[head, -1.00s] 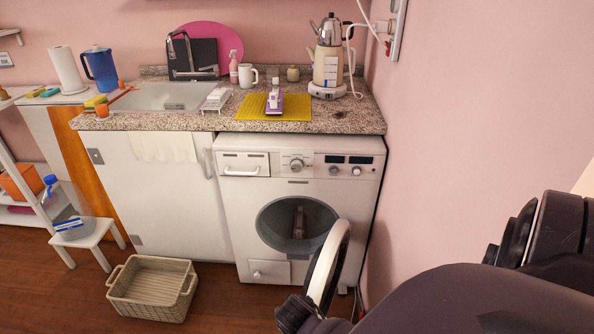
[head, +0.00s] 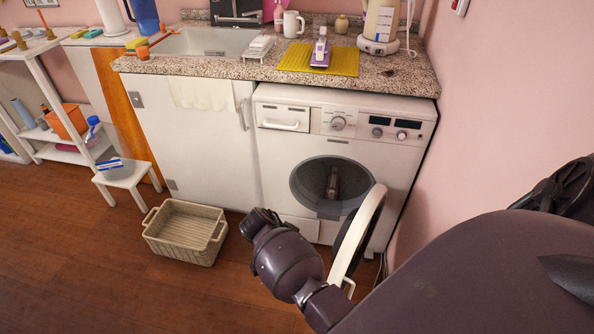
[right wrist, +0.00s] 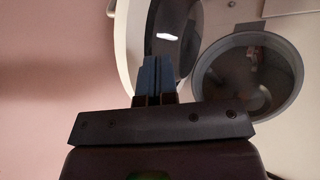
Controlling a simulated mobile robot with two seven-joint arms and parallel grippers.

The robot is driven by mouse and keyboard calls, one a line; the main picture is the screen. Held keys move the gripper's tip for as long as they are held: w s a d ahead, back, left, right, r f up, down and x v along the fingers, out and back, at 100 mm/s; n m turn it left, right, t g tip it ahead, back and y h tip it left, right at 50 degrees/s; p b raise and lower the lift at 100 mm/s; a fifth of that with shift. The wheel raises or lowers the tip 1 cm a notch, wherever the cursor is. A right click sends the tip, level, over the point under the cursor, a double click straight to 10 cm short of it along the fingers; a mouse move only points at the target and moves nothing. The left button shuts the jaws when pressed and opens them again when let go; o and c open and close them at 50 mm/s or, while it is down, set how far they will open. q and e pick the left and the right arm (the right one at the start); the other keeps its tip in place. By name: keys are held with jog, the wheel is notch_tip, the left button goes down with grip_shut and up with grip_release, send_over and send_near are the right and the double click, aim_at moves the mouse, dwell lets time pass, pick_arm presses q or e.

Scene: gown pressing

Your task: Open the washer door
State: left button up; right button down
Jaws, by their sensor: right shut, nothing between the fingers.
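The white washer (head: 350,125) stands under the counter. Its round door (head: 360,236) is swung open, seen nearly edge-on at the right of the drum opening (head: 333,187). In the right wrist view, the dark drum opening (right wrist: 248,78) is at the right, and the door (right wrist: 172,32) with its dark glass is at top centre. My right gripper (right wrist: 157,64) is shut and empty. Its fingertips overlap the door in that view; whether they touch it I cannot tell. In the head view my right arm hides the gripper. My left gripper is not in view.
A beige basket (head: 187,232) sits on the wooden floor left of the washer. A white stool (head: 128,174) stands further left. The pink wall (head: 470,130) is close on the washer's right. The floor at the lower left is clear.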

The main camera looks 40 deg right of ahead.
jog(key=s+d+f, duration=0.4)
jog(key=s+f, duration=0.1)
jog(key=s, duration=0.1)
jog(key=shift+d+b, duration=0.2)
jog(key=shift+b, duration=0.25)
jog(key=shift+f, duration=0.1)
jog(key=s+d+n+t+p, duration=0.1)
jog(key=s+p, duration=0.3)
jog(key=s, duration=0.4)
jog(key=shift+s+d+n+h, duration=0.3)
jog(key=shift+d+n, duration=0.35)
jog(key=shift+n, duration=0.05)
